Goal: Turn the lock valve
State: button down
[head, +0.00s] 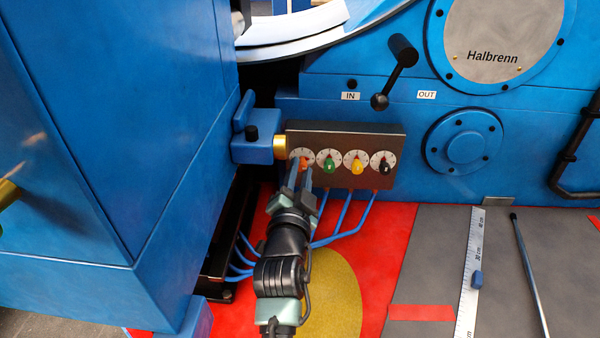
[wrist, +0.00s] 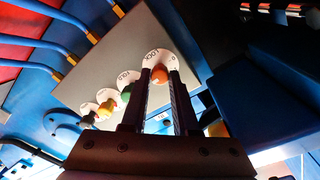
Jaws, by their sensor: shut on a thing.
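A dark valve panel (head: 345,146) carries a row of round white dials with knobs: orange (head: 304,161), green (head: 329,166), yellow (head: 356,167) and black (head: 386,166). My gripper (head: 300,172) reaches up from below to the orange knob at the left end. In the wrist view its two fingers stand on either side of the orange knob (wrist: 159,74) and are shut on it. The fingers partly hide that knob and its dial.
A brass fitting (head: 280,147) and blue bracket (head: 253,148) adjoin the panel's left end. Blue hoses (head: 343,212) run below it. A black lever (head: 394,72) is above. A large blue housing (head: 120,130) walls off the left. The grey mat (head: 430,260) at right has free room.

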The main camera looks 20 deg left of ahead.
jog(key=n, duration=0.3)
jog(key=shift+n, duration=0.4)
jog(key=n, duration=0.4)
jog(key=shift+n, duration=0.4)
jog(key=n+p, duration=0.1)
jog(key=n, duration=0.1)
jog(key=n+p, duration=0.1)
jog(key=n, duration=0.1)
jog(key=shift+n+t+y, duration=0.3)
jog(key=shift+f+n+p, duration=0.1)
jog(key=shift+n+p, duration=0.7)
jog(key=shift+n, duration=1.5)
jog(key=c, duration=0.7)
grip_release()
jog(key=s+d+p, duration=0.1)
jog(key=s, duration=0.3)
jog(key=s+p, duration=0.2)
jog(key=s, duration=0.2)
jog(key=s+d+p, duration=0.1)
jog(key=s+p, duration=0.1)
jog(key=s, duration=0.2)
jog(key=shift+s+d+f, duration=0.3)
jog(key=shift+s, duration=0.05)
